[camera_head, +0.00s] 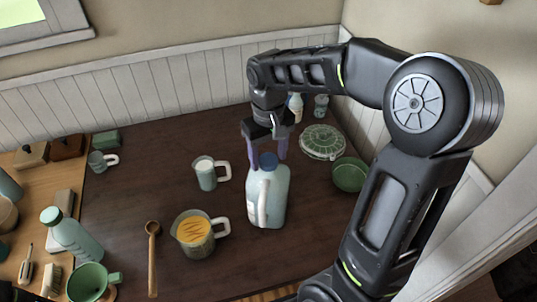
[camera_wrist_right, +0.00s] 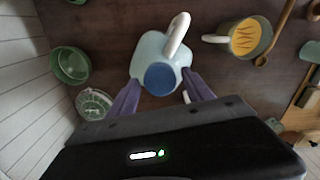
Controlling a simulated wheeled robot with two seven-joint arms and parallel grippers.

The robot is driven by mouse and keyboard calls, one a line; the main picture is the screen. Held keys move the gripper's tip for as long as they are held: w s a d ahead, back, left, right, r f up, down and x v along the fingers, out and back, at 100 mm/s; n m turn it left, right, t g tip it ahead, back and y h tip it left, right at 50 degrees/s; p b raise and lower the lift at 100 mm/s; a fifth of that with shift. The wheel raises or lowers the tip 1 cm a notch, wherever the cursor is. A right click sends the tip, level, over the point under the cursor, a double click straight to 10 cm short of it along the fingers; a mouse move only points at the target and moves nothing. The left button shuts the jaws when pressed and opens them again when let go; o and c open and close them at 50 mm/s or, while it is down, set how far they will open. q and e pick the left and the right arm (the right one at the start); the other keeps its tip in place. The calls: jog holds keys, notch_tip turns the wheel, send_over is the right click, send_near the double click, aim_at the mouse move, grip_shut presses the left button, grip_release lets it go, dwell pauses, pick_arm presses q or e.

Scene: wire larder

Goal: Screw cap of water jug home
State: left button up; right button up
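The water jug (camera_head: 278,200) is pale blue with a white handle and stands upright on the dark table. Its blue cap (camera_head: 268,160) sits on top of the neck; I cannot tell how tight it is. My right gripper (camera_head: 266,152) is above the jug, pointing down, with its purple fingers apart on either side of the cap. In the right wrist view the cap (camera_wrist_right: 160,79) lies between the open fingers, with a gap on both sides. The jug (camera_wrist_right: 151,48) shows below it. My left gripper is not in view.
A measuring jug with orange contents (camera_head: 195,234) and a mug (camera_head: 206,174) stand left of the water jug. A green bowl (camera_head: 349,174) and a lidded green dish (camera_head: 322,142) are to the right. A wooden spoon (camera_head: 152,255) lies at front left.

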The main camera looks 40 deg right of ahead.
jog(key=shift+o, duration=0.6)
jog(key=n, duration=0.7)
jog(key=shift+p, duration=0.4)
jog(key=shift+n, duration=0.9)
jog(key=n+p, duration=0.1)
jog(key=n, duration=0.4)
